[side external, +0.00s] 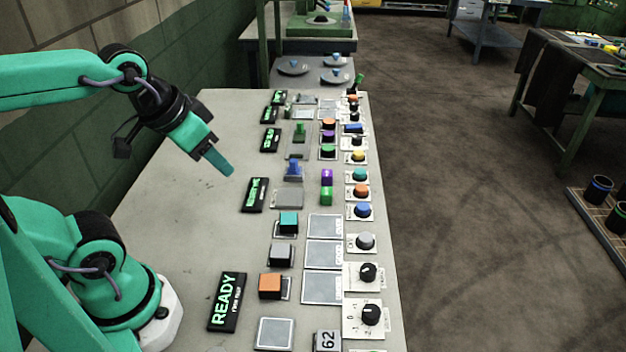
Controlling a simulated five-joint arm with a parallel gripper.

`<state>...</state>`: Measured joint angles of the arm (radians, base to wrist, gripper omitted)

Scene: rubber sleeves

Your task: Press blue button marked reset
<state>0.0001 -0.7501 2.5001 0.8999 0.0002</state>
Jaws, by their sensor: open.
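A round blue button (363,209) stands on a white plate in the right-hand column of controls on the grey bench. A flatter blue control (353,128) sits farther back in the same column. A blue lever-like piece (293,168) stands in the middle column. The small labels are too small to read, so I cannot tell which one is marked reset. My gripper (224,168) is open and empty. It hangs above the left part of the bench, left of the blue lever-like piece and well apart from the blue buttons.
Black displays with green text (228,301) line the left of the controls. Orange (271,285) and teal (288,222) blocks and black knobs (370,314) stand nearby. Purple and green pieces (326,186) lie between my gripper and the round blue button. The bench's left side is bare.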

